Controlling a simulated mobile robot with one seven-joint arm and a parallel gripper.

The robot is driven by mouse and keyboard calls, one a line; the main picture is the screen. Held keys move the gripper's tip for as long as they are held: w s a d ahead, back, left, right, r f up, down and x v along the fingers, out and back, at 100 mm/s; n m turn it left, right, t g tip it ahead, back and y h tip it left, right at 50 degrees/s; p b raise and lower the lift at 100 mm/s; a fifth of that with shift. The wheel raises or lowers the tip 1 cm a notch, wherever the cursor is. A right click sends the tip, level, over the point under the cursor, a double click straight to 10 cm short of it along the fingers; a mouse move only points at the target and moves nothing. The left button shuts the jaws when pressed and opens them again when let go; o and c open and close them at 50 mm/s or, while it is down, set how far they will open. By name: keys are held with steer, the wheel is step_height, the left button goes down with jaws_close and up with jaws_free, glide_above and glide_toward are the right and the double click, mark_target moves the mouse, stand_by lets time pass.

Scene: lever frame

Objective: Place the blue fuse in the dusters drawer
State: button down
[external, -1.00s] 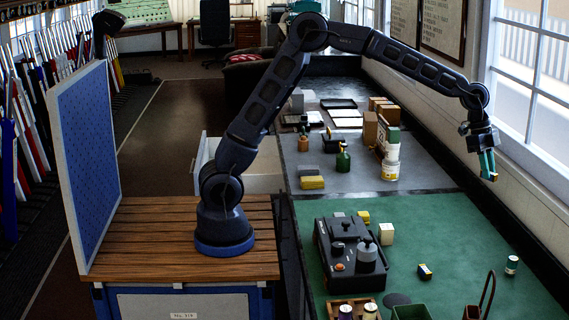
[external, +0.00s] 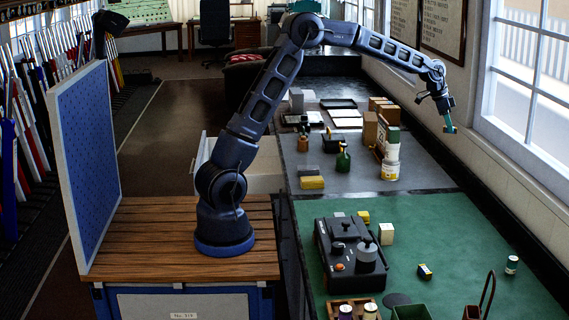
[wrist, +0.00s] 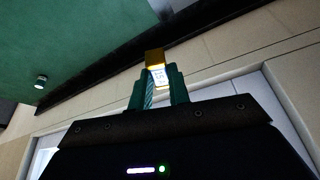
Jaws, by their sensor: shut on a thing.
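My gripper (external: 448,120) is raised at the right, near the window wall and above the bench. In the wrist view its teal fingers are closed on a small piece with a yellow end and a pale marked label (wrist: 158,76). This looks like the fuse, but most of it is hidden between the fingers and no blue shows clearly. A pale drawer (external: 262,184) stands pulled out on the left side of the bench, partly behind my arm. No drawer label is readable, so I cannot tell whether it is the dusters drawer.
A black instrument box (external: 350,262) stands on the green mat (external: 460,225). A green bottle (external: 343,158), a yellow-and-white tin (external: 390,168) and brown boxes (external: 371,128) crowd the grey bench top. A blue-faced board (external: 85,165) stands left of my base.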

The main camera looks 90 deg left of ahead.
steer(key=s+a+n+y, duration=0.1)
steer(key=s+a+n, duration=0.35)
steer(key=a, duration=0.95)
steer(key=s+a+n+y, duration=0.1)
steer(key=s+a, duration=0.7)
steer(key=a, duration=0.5)
steer(key=s+a+n+y, duration=0.1)
steer(key=s+a+n, duration=0.35)
steer(key=a, duration=0.95)
steer(key=s+a+n+g+y, duration=0.1)
steer(key=s+a+n, duration=0.1)
steer(key=s+a, duration=0.85)
steer(key=s+a+n+g+y, duration=0.1)
steer(key=s+a+n, duration=0.1)
steer(key=s+a, duration=0.85)
steer(key=s+a+n+g, duration=0.1)
steer(key=s+a+n, duration=0.15)
steer(key=s, duration=1.25)
steer(key=s+a+r+n+g, duration=0.15)
steer(key=s+a, duration=0.25)
steer(key=s, duration=1.1)
steer(key=s+a+n, duration=0.3)
steer(key=s+a, duration=0.1)
steer(key=s, duration=1.2)
steer(key=shift+y, duration=0.4)
steer(key=f, duration=4.3)
steer(key=shift+w+d+f, duration=0.2)
steer(key=shift+w+d, duration=0.05)
steer(key=shift+w, duration=0.15)
steer(key=shift+f, duration=0.15)
